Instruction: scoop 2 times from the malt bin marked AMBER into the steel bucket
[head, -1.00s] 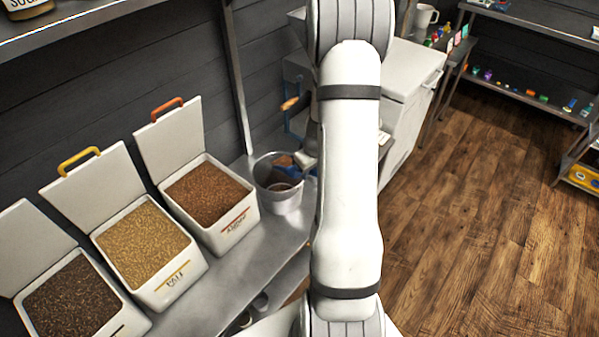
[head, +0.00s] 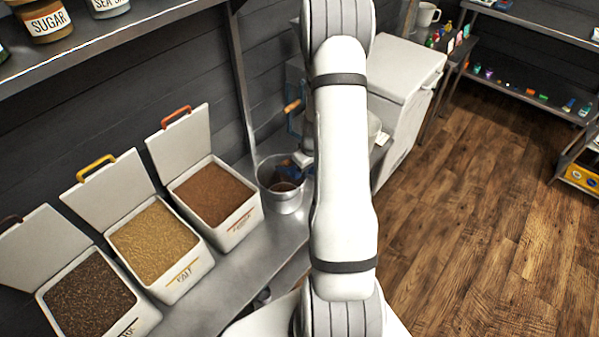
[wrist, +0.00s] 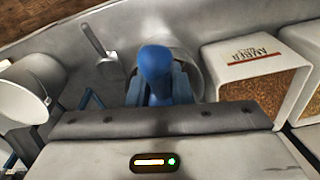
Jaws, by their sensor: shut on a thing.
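The steel bucket (head: 276,203) stands on the steel bench, with brown grain visible inside. It shows partly in the wrist view (wrist: 192,72), behind a blue scoop handle (wrist: 155,62). My gripper (wrist: 158,90) is shut on this blue scoop. In the head view my gripper (head: 303,160) is at the bucket's mouth, partly hidden by my arm. The blue scoop (head: 291,169) is tilted there; its bowl and load cannot be made out. The bin marked AMBER (head: 240,222) stands open just left of the bucket, full of reddish-brown malt. Its label shows in the wrist view (wrist: 250,57).
A pale-malt bin (head: 180,281) and a dark-malt bin (head: 130,322) stand open farther left. A shelf with jars (head: 150,38) hangs above. A metal scoop (wrist: 104,58) and a white pot (wrist: 25,90) show in the wrist view.

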